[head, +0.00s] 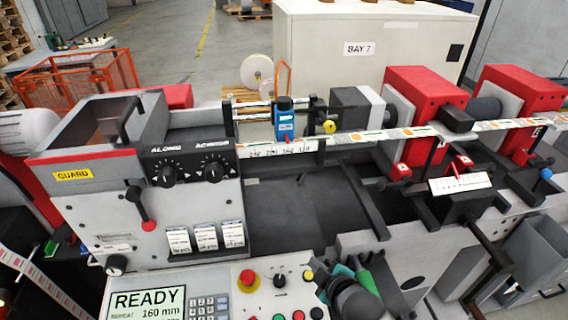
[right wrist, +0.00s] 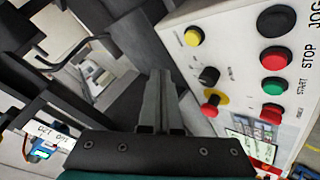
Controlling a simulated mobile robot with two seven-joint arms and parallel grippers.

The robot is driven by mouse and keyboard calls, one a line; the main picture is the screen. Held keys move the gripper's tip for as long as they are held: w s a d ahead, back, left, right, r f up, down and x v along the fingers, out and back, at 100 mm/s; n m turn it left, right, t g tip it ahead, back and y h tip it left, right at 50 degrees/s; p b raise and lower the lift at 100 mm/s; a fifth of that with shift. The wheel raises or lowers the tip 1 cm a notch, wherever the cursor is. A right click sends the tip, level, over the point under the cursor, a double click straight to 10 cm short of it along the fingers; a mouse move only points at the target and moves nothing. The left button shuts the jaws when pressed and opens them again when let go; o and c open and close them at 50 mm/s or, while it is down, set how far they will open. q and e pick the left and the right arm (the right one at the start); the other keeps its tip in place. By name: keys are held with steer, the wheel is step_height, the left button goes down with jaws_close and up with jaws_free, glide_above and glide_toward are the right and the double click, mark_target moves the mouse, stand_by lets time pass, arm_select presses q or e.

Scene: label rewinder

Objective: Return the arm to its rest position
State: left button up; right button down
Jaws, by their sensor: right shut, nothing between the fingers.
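My right gripper (head: 336,284) is low in the head view, a dark wrist with teal parts at the right edge of the control panel (head: 210,276). In the right wrist view its two grey fingers (right wrist: 161,90) are together, with nothing between them. The panel's buttons show to their right there. The fingers look apart from the buttons, though the exact gap is hard to tell. My left gripper is in neither view.
The panel carries a red emergency stop (head: 247,280) and a READY screen (head: 147,303). The label web (head: 372,136) crosses the machine past red blocks (head: 426,92). A lever with a red knob (head: 148,225) stands out at the left. A dark recess (head: 290,205) lies mid-machine.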

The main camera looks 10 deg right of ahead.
steer(key=shift+s, duration=0.1)
steer(key=s+d+r+m+g+h, duration=0.1)
steer(key=s+r+m+g, duration=0.15)
steer(key=s, duration=0.45)
steer(key=s+d+r+m+g, duration=0.1)
steer(key=s+r+m+g, duration=0.1)
steer(key=s+m, duration=0.35)
steer(key=s+d+r+m+g+h, duration=0.1)
steer(key=s+r+m+g, duration=0.15)
steer(key=s, duration=0.65)
step_height(320, 180, down, 32)
steer(key=s+g+b, duration=0.1)
steer(key=b, duration=1)
steer(key=s+d+f+b, duration=0.1)
steer(key=s+f+b, duration=0.3)
steer(key=f, duration=0.5)
steer(key=s+f+g+b, duration=0.1)
steer(key=s+f+b, duration=0.3)
steer(key=f, duration=0.5)
steer(key=s+d+f+n+b, duration=0.1)
steer(key=s+f+b, duration=0.3)
steer(key=s+f, duration=0.4)
steer(key=shift+d+f+g, duration=0.3)
steer(key=shift+f, duration=0.3)
